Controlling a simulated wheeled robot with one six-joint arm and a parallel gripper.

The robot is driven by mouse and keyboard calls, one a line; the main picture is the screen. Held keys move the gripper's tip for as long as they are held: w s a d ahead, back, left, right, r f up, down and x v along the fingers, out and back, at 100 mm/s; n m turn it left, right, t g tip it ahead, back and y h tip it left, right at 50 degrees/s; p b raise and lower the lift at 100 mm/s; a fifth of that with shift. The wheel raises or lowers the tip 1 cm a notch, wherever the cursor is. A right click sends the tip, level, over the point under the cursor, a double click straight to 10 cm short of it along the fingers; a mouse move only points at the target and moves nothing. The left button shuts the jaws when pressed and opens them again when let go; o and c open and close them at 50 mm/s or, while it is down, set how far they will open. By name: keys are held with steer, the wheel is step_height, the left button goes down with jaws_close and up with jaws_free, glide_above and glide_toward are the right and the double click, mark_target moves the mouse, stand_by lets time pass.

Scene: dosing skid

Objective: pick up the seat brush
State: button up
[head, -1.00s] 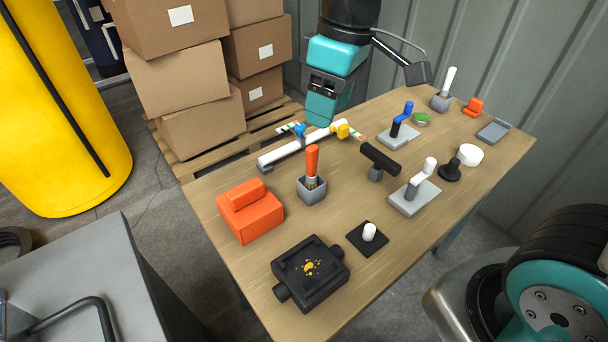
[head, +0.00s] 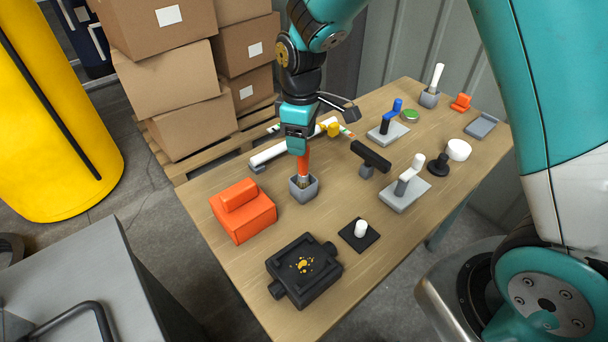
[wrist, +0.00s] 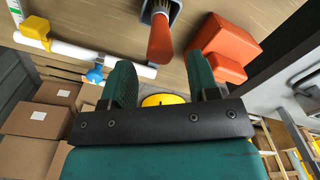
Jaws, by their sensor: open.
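An orange-handled brush (head: 303,166) stands upright, bristles down, in a small grey square holder (head: 303,190). A second brush, white-handled (head: 437,76), stands in a grey holder at the far right end; the pictures do not label which is the seat brush. My gripper (head: 298,150) is directly over the orange handle, its top hidden behind the gripper in the head view. In the wrist view my gripper (wrist: 162,78) has two spread fingers with nothing between them. The orange handle (wrist: 161,42) points toward the gap, just beyond the fingertips.
An orange block (head: 243,212) stands left of the holder. A white pipe (head: 268,152) with blue and yellow fittings lies behind it. A black T-handled piece (head: 371,157) is to the right. A black housing with yellow specks (head: 304,268) is at the front. Boxes (head: 166,72) stand behind.

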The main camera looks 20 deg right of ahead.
mark_target(303, 172)
step_height(303, 172, down, 6)
steer(key=shift+s+d+r+p, duration=0.15)
steer(key=shift+r+p, duration=0.05)
steer(key=shift+p, duration=0.45)
steer(key=c, duration=1)
